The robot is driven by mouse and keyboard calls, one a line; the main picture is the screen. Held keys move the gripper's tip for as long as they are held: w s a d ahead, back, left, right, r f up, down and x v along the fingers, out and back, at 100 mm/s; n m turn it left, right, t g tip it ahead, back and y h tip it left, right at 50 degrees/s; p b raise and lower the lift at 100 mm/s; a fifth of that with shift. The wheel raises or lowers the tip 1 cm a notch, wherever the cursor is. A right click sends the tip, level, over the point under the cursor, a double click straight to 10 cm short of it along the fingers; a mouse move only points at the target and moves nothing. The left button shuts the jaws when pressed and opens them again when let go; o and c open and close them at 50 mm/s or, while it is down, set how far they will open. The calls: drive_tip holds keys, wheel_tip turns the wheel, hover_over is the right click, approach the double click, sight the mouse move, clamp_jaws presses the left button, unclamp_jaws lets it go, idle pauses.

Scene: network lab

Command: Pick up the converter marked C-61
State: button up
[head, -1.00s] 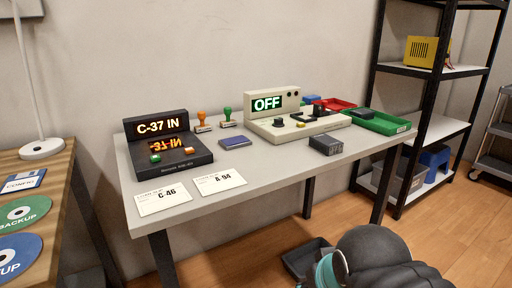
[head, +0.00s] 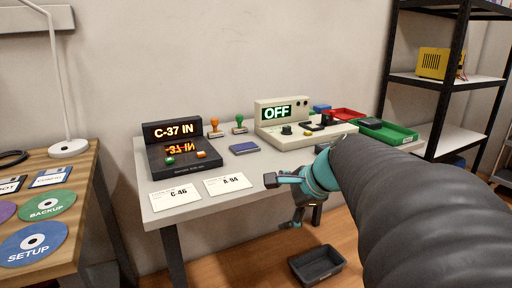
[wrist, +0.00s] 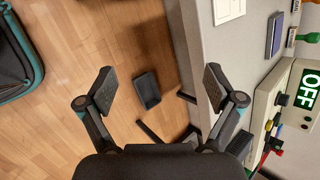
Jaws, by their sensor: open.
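No marking C-61 can be read in any view. A small dark box, which may be a converter, shows in the wrist view (wrist: 241,144) on the table beside the pale console, partly behind my right finger. My gripper (head: 284,201) is open and empty at the table's front edge. In the wrist view my gripper (wrist: 158,88) has its fingers wide apart, with floor and the table edge behind them.
The table (head: 205,207) holds a black C-37 IN device (head: 182,160), a pale console reading OFF (head: 276,112), stamps, a blue-purple box (head: 244,148), cards C-46 and A-94, and red and green trays. A dark bin (head: 317,264) lies on the floor. A shelf rack stands right.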

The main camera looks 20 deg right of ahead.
drive_tip(key=w+d+r+m+t+h+p, duration=0.1)
drive_tip(key=w+d+r+m+t, duration=0.2)
drive_tip(key=d+m, duration=0.75)
drive_tip(key=w+d+r+m+t+h, duration=0.15)
drive_tip(key=d+r+m+t, duration=0.35)
drive_tip(key=d, duration=1.1)
drive_tip(key=w+f, duration=0.2)
drive_tip(key=w, duration=0.2)
drive_tip(key=w+f+g, duration=0.1)
drive_tip(key=w+f, duration=0.1)
drive_tip(key=w, duration=0.2)
drive_tip(key=w+f+m+g, duration=0.1)
drive_tip(key=w, duration=0.3)
drive_tip(key=shift+a+f, duration=0.25)
drive_tip(key=shift+f, duration=0.15)
drive_tip(key=c, duration=1.5)
drive_tip(key=shift+o, duration=0.2)
drive_tip(key=shift+r, duration=0.1)
